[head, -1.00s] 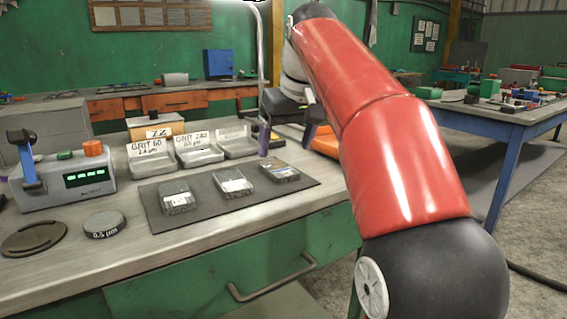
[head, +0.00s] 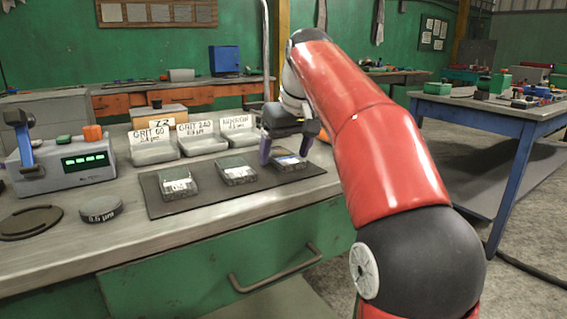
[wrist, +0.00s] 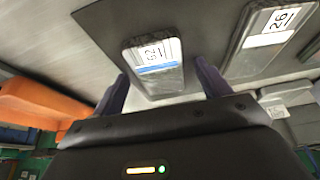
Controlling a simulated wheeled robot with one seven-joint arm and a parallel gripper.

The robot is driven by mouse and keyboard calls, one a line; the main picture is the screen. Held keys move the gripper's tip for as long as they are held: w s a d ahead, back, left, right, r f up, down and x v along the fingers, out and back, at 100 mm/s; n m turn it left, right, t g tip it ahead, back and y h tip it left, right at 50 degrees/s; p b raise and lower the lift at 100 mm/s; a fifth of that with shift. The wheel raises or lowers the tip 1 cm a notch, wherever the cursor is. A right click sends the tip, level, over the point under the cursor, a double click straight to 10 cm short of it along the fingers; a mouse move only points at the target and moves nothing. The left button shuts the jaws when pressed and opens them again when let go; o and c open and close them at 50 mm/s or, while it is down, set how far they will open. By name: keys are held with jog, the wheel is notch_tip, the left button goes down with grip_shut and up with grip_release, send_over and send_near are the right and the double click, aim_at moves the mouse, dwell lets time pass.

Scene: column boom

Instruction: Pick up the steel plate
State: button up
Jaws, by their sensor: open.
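Three small dark-edged plates with white labels lie in a row on a dark mat (head: 213,202) on the bench: a left plate (head: 178,184), a middle plate (head: 238,174) and a right plate (head: 289,163). My gripper (head: 283,157) is open at the right plate, its purple fingers on either side of it. In the wrist view my fingers (wrist: 165,85) flank the near end of this plate (wrist: 155,63), which has a white label and a blue stripe. The middle plate (wrist: 266,38) shows beside it. I cannot tell whether the fingers touch the plate.
Labelled grit trays (head: 203,144) stand behind the mat. A grey device with a green display (head: 75,163), a round disc marked 0.5 µm (head: 101,209) and a dark ring (head: 30,222) are at the left. An orange object (wrist: 40,103) shows in the wrist view.

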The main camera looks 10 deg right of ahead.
jog(key=shift+r, duration=0.1)
jog(key=c, duration=1.5)
jog(key=shift+c, duration=0.2)
